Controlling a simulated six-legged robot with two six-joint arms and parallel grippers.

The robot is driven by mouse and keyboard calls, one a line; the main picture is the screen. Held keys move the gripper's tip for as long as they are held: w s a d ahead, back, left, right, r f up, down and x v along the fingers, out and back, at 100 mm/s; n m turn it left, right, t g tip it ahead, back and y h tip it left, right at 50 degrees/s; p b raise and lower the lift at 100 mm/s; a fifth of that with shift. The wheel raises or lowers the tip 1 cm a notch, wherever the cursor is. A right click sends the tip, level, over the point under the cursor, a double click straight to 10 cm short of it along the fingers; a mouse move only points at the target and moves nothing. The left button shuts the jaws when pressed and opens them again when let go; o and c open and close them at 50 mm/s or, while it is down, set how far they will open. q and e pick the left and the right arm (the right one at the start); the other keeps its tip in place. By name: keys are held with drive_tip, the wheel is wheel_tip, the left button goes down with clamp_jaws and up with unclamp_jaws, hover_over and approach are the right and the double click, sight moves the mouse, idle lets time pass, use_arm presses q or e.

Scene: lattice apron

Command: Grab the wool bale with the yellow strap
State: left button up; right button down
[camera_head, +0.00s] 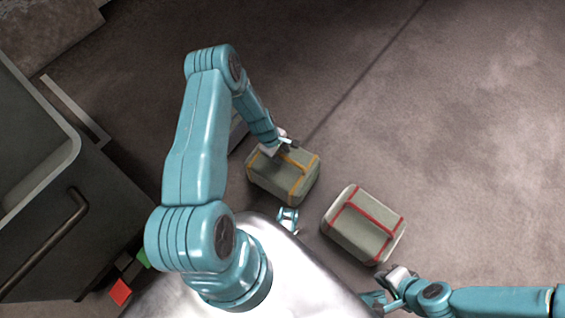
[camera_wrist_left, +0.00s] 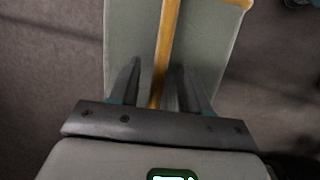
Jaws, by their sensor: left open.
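The wool bale with the yellow strap (camera_head: 269,179) is a grey-green rounded block on the floor near the middle of the head view. My left gripper (camera_head: 287,147) is at its upper edge, pointing down. In the left wrist view the bale (camera_wrist_left: 218,45) fills the upper middle, and its yellow strap (camera_wrist_left: 168,35) runs between the two open fingers of my left gripper (camera_wrist_left: 161,82). I cannot tell whether the fingers touch the bale. My right gripper (camera_head: 384,292) is low in the head view, apart from the bales; its jaw state is unclear.
A bale with a red strap (camera_head: 355,235) lies to the right of the yellow-strapped one. Another grey block (camera_head: 238,131) is mostly hidden behind my left arm. A large grey bin (camera_head: 75,185) with a handle stands at left. The floor at upper right is clear.

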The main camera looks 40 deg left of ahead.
use_arm(q)
drive_tip(key=shift+f, duration=0.2)
clamp_jaws()
drive_tip(key=shift+w, duration=0.1)
idle(1.2)
